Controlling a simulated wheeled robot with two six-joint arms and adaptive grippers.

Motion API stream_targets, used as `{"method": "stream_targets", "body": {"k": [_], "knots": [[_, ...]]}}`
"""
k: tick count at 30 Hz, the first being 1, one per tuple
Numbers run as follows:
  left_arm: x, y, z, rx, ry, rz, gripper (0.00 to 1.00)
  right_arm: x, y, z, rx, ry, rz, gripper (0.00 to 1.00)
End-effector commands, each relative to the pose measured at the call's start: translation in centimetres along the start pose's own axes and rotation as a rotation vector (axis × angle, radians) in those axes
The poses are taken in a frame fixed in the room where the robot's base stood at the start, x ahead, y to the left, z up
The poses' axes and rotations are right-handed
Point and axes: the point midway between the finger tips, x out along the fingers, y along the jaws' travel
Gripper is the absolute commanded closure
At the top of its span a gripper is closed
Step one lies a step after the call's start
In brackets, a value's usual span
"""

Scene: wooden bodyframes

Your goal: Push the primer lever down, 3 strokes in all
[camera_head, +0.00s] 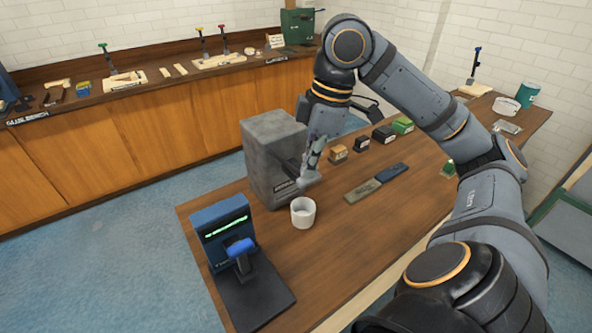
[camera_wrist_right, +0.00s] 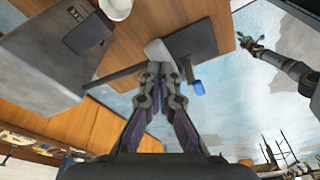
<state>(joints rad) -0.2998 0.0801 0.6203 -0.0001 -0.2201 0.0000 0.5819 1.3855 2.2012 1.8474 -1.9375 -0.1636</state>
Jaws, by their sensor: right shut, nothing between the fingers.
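A grey box-shaped machine (camera_head: 270,155) stands on the wooden table; it also shows in the right wrist view (camera_wrist_right: 45,60). In that view a dark bar (camera_wrist_right: 112,76), apparently the primer lever, runs from the machine toward my right gripper (camera_wrist_right: 158,70). A pale rounded part (camera_wrist_right: 156,49) lies just beyond the fingertips. The right gripper (camera_head: 308,178) is shut and empty, close to the machine's right side; I cannot tell whether it touches the lever. My left gripper (camera_wrist_right: 251,35) shows at the far right of the wrist view, away from the lever, with its fingers apart.
A white cup (camera_head: 303,213) stands in front of the machine. A blue device with a green display (camera_head: 221,235) and blue handle (camera_head: 240,247) stands at the table's near left. Small boxes (camera_head: 361,144) and two flat pieces (camera_head: 363,190) lie to the right. A wooden counter (camera_head: 110,150) runs behind.

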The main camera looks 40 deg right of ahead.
Motion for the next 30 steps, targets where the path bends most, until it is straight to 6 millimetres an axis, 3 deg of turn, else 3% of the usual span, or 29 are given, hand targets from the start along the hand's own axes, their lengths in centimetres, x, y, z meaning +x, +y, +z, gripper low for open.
{"method": "stream_targets", "body": {"k": [22, 30], "knots": [[3.9, 0.3, 0.4, 0.000, 0.000, 0.000, 0.60, 4.0, 0.0, 0.8, 0.000, -0.001, 0.000, 1.00], [3.4, 0.3, 0.3, 0.000, 0.000, 0.000, 0.60, 3.4, 0.0, 0.7, 0.000, 0.000, 0.000, 1.00]]}}
